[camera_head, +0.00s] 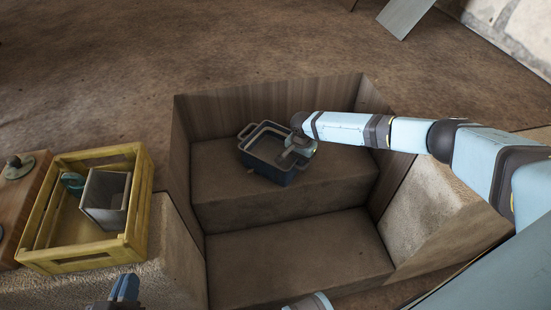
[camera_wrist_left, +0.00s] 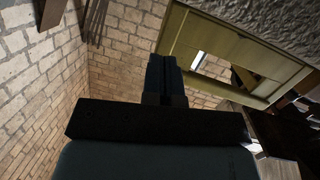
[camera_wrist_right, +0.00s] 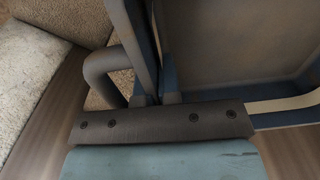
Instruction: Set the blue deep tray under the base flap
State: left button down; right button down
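The blue deep tray (camera_head: 272,176) is a dark blue-grey open box with a handle at its end. It stands on, or just above, the upper step inside a brown pit. My right gripper (camera_head: 303,150) reaches in from the right at the tray's right end. In the right wrist view its fingers (camera_wrist_right: 157,97) are close together on the tray's wall, beside a curved handle (camera_wrist_right: 104,70). My left gripper (camera_head: 124,287) is low at the left, empty and away from the tray. Its fingers are together in the left wrist view (camera_wrist_left: 165,75). I cannot make out a base flap.
A yellow crate (camera_head: 78,258) with a grey box (camera_head: 104,200) and a teal item stands left of the pit. The pit's walls (camera_head: 265,98) surround the tray. The lower step (camera_head: 300,255) is bare. A pale panel (camera_head: 404,15) lies at the far right.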

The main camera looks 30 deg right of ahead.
jog(key=shift+s+f, duration=0.1)
jog(key=shift+s, duration=0.05)
